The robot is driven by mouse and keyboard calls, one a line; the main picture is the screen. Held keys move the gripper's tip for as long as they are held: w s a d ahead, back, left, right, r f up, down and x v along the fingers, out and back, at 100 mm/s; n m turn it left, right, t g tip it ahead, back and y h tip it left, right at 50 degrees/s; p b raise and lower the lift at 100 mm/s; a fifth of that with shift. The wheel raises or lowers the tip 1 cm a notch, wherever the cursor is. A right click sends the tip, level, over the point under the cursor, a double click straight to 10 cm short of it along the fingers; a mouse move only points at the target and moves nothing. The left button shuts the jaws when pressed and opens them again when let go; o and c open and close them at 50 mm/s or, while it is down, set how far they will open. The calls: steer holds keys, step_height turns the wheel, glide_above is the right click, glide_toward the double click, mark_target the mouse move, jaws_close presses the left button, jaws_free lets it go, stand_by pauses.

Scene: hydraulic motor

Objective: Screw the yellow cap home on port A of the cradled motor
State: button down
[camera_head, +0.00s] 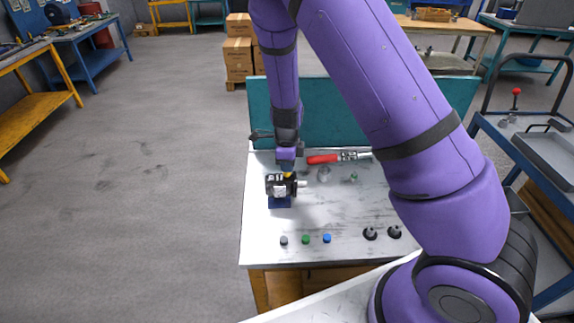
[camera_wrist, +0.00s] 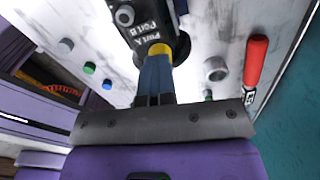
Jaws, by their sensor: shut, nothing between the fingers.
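The black motor (camera_head: 281,186) sits on a blue cradle (camera_head: 280,202) at the left part of the bench top. In the wrist view, white Port A and Port B labels show on the motor (camera_wrist: 138,24). The yellow cap (camera_wrist: 157,49) is at the motor beside these labels; it also shows small in the head view (camera_head: 288,175). How far the cap is seated is hidden. My gripper (camera_wrist: 156,62) has its blue fingers together, pointing at the cap with their tips at or very near it. In the head view my gripper (camera_head: 287,168) is right above the motor.
Grey (camera_head: 284,240), green (camera_head: 305,239) and blue (camera_head: 327,238) caps stand along the bench's front. Two dark fittings (camera_head: 370,233) lie to their right. A red-handled tool (camera_head: 322,159) and a metal ring (camera_head: 323,174) lie behind and right of the motor. A teal panel (camera_head: 350,112) closes the back.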

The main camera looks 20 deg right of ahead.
steer(key=c, duration=1.2)
jaws_free()
steer(key=n, duration=1)
steer(key=shift+n, duration=0.3)
steer(key=shift+c, duration=0.2)
jaws_close()
